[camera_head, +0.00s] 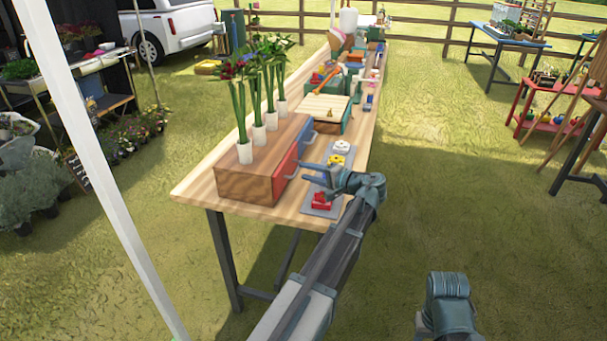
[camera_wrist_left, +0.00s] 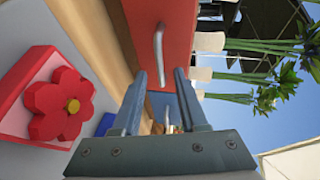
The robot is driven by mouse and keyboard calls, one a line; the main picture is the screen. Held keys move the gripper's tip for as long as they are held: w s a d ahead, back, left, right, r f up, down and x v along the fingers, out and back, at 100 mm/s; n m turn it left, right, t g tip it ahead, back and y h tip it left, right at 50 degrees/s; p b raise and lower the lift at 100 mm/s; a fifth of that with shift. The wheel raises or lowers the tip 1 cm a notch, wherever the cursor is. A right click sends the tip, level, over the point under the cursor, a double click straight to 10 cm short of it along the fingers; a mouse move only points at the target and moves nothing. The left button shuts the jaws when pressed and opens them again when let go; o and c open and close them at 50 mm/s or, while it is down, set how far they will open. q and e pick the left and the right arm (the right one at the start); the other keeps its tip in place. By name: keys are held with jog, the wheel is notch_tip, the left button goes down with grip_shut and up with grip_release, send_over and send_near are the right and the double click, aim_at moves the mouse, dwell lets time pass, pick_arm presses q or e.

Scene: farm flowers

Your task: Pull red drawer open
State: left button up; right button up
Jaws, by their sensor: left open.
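The red drawer (camera_head: 285,175) is the near front panel of a wooden box (camera_head: 245,185) on the table's near end. It looks shut, flush with the box. In the left wrist view the red drawer front (camera_wrist_left: 180,30) has a metal bar handle (camera_wrist_left: 158,45). My left gripper (camera_head: 312,172) is beside the drawer front, its fingers pointing at it. In the wrist view the open fingers (camera_wrist_left: 161,80) straddle the line of the handle, which appears just ahead of them; I cannot tell whether they touch. My right gripper is not seen; only part of that arm shows.
A blue drawer (camera_head: 305,142) is beside the red one. Several potted flowers stand on the box. A wooden-lidded green box (camera_head: 325,106) stands farther back.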

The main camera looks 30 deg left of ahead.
pick_arm(q)
jog(key=shift+x, duration=1.05)
grip_shut()
dwell(0.7)
